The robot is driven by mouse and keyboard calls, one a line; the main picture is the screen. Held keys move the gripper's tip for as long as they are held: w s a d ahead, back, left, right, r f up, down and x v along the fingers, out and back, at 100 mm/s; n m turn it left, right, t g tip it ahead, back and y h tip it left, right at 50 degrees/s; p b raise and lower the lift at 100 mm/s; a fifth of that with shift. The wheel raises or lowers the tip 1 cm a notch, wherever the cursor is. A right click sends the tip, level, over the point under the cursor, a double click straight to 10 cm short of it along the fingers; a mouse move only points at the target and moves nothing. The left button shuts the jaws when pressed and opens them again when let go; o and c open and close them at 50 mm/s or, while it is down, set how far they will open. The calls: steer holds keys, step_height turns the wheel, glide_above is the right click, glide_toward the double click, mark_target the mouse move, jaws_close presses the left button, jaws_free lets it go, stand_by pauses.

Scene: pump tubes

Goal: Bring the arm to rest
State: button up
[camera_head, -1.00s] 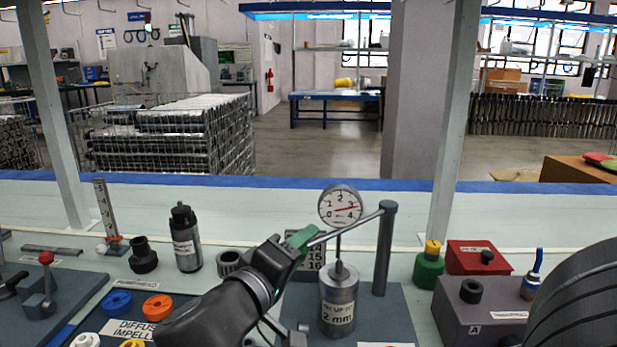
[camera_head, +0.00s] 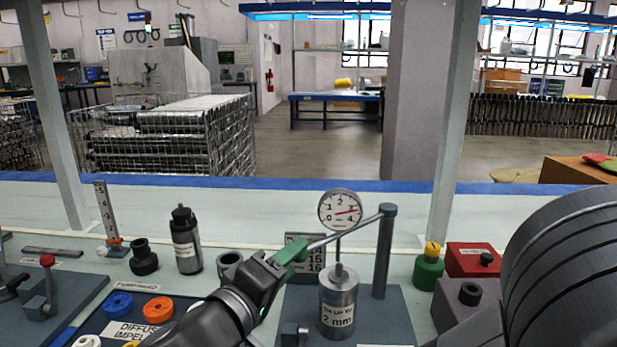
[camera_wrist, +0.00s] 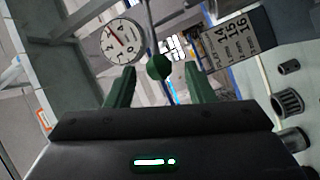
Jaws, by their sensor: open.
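My gripper (camera_head: 296,246) has green fingers and is at the middle of the bench, near the left end of the lever bar (camera_head: 345,230) on the gauge stand's post (camera_head: 384,255). In the wrist view, my gripper (camera_wrist: 160,76) is open, with its two green fingers apart. A round green knob (camera_wrist: 158,66) shows in the gap at their tips; I cannot tell how far beyond the tips it is. The dial gauge (camera_head: 340,209) stands just right of the fingers, above a metal cylinder (camera_head: 338,290) labelled "2 mm".
A numbered plate (camera_head: 318,256) stands behind the fingers. To the left are a black bottle (camera_head: 186,240) and a tray (camera_head: 92,325) with coloured rings. To the right are a green-and-yellow part (camera_head: 428,268) and a red box (camera_head: 473,258).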

steer(key=shift+b+x, duration=0.5)
steer(key=shift+x, duration=1.65)
steer(key=shift+w, duration=0.2)
steer(key=w+a+p, duration=0.4)
steer(key=w+p, duration=0.1)
steer(key=w, duration=0.5)
steer(key=shift+a, duration=0.2)
steer(key=shift+w, duration=0.1)
